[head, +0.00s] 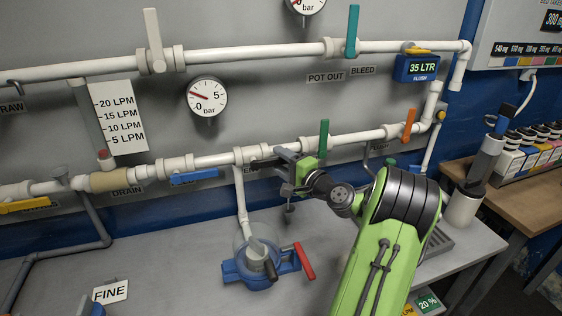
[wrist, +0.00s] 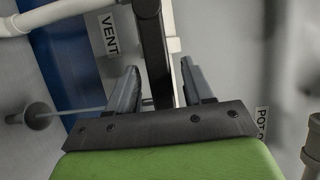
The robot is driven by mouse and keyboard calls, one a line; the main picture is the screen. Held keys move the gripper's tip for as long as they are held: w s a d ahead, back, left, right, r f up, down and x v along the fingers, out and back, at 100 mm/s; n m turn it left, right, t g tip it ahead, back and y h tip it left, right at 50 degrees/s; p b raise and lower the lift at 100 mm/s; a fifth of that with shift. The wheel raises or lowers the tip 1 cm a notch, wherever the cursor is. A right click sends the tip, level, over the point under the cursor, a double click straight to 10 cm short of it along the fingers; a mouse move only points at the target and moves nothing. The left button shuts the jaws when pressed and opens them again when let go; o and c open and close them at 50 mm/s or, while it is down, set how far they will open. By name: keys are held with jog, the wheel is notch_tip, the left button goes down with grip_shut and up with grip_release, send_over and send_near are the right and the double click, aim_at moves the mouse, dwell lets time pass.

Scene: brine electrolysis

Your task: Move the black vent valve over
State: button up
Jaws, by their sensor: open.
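The black vent valve handle (wrist: 153,50) runs as a dark bar between my two fingers in the wrist view, with the VENT label (wrist: 110,35) to its left. In the head view the handle (head: 264,163) lies roughly along the lower white pipe, partly hidden by my gripper. My gripper (head: 286,163) is open and sits around the handle's free end. In the wrist view my gripper (wrist: 160,90) shows a gap on each side of the handle; I cannot tell whether either finger touches it.
A green valve handle (head: 323,138) stands up just right of my gripper, and an orange one (head: 408,125) farther right. A blue handle (head: 197,176) lies along the pipe to the left. A blue fitting with a red handle (head: 304,261) stands on the bench below.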

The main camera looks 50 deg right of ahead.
jog(key=shift+w, duration=0.3)
jog(key=shift+c, duration=0.3)
grip_shut()
